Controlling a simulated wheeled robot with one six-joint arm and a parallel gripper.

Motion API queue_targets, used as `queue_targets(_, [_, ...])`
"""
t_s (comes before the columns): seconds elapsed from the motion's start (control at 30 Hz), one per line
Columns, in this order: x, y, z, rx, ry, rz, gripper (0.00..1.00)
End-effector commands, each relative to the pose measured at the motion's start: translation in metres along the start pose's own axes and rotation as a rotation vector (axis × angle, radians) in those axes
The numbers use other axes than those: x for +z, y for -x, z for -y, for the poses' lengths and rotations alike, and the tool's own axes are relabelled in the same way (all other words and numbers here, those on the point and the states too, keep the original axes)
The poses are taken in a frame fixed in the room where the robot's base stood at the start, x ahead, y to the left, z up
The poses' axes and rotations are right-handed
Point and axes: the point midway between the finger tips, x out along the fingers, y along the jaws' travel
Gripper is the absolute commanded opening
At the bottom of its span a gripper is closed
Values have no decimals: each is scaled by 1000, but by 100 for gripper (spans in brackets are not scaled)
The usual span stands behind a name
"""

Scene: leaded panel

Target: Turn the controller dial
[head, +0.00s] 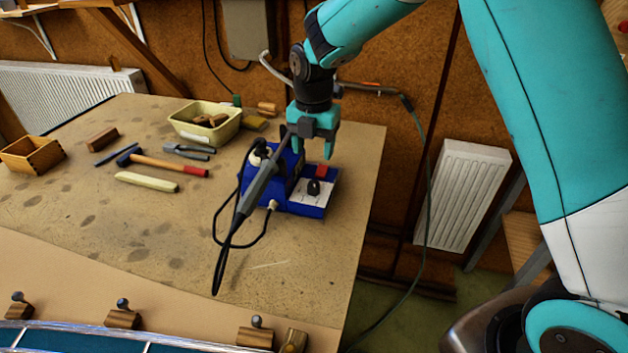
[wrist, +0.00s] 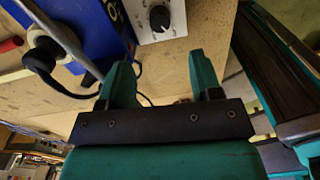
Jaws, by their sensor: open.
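The controller is a blue box (head: 299,205) near the right edge of the workbench. Its pale front panel carries a black dial (head: 314,187) and a red switch (head: 322,170). In the wrist view the dial (wrist: 159,18) shows at the top, on the white panel (wrist: 172,30), beyond the fingertips. My gripper (head: 315,150) is open and empty, above and behind the controller in the head view. In the wrist view its two teal fingers (wrist: 158,75) stand apart, with the dial beyond the gap between them. The fingers look clear of the dial.
A soldering iron (head: 262,185) with a black cable leans at the controller's left side. A hammer (head: 165,163), pliers (head: 188,152), a yellow tub (head: 205,124) and a wooden box (head: 32,155) lie further left. Bench space in front of the controller is mostly clear.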

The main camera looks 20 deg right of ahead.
Motion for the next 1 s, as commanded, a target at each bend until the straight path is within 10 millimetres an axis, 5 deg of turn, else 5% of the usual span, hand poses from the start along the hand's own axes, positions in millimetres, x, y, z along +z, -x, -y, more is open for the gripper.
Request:
queue_targets(0.3, [-1, -69, 1, -3, -1, -3, 59])
queue_targets(0.5, [0, -95, 0, -1, 0, -1, 59])
queue_targets(0.9, [0, -104, 0, 1, 0, 1, 59])
queue_targets(1.0, [0, -104, 0, 1, -1, 0, 38])
